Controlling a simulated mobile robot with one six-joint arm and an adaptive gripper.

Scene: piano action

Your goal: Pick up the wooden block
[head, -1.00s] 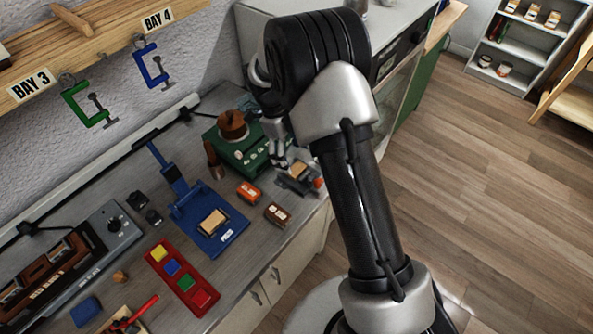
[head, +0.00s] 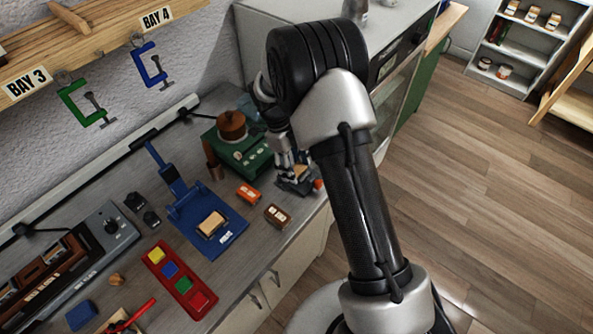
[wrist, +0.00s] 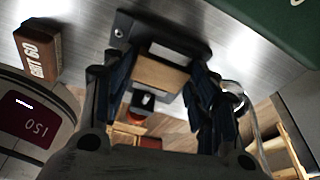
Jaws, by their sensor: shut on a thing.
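The wooden block (wrist: 161,75) is a pale tan piece between the fingers of my gripper (wrist: 160,88) in the wrist view. My gripper is shut on it. The block sits at a dark metal fixture (wrist: 122,28), whose frame shows around and behind it. In the head view my gripper (head: 288,168) is low over this grey fixture (head: 297,187) near the bench's front edge. A small tan part of the block shows beside the fingers there. I cannot tell whether the block is clear of the fixture.
A green machine (head: 238,148) stands close behind my gripper. An orange block (head: 249,193) and a brown block (head: 277,214) lie to its left. A blue press (head: 222,240) bears another tan piece (head: 212,223). A red tray (head: 182,283) lies farther left.

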